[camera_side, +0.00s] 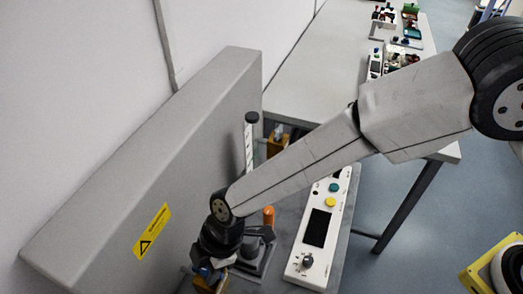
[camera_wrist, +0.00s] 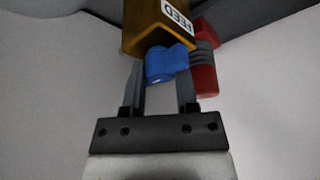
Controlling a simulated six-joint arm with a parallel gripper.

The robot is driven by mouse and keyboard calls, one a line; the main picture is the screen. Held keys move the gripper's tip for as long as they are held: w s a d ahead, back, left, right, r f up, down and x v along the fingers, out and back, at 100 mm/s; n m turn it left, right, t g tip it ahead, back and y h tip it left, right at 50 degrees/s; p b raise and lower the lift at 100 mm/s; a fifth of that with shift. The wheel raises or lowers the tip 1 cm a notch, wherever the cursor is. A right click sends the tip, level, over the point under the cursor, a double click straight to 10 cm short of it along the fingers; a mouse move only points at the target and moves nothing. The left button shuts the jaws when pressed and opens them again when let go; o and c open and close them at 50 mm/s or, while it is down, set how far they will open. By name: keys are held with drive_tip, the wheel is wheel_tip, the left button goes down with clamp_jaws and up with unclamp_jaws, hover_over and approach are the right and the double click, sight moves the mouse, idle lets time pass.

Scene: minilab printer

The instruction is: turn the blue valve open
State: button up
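The blue valve (camera_wrist: 163,66) is a small rounded handle on the front of a brown-orange block (camera_wrist: 157,25) labelled FEED, in the wrist view. My gripper (camera_wrist: 161,80) points at it with its two grey fingers apart, one on each side of the handle's lower part. The left finger is very close to the handle; I cannot tell whether either finger touches it. In the side view my gripper (camera_side: 213,272) is low at the bottom, by the orange block (camera_side: 208,284). A bit of blue shows there, and the rest is hidden by the gripper.
A red part (camera_wrist: 204,70) with a dark ribbed piece sits right of the valve. In the side view a tall grey panel (camera_side: 150,170) stands on the left.

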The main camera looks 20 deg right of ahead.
clamp_jaws()
drive_tip(key=shift+m, duration=0.4)
drive_tip(key=shift+m+t, duration=0.3)
drive_tip(key=shift+m, duration=0.1)
drive_tip(key=o, duration=0.9)
unclamp_jaws()
drive_tip(key=shift+r, duration=0.1)
drive_tip(key=shift+v, duration=3.85)
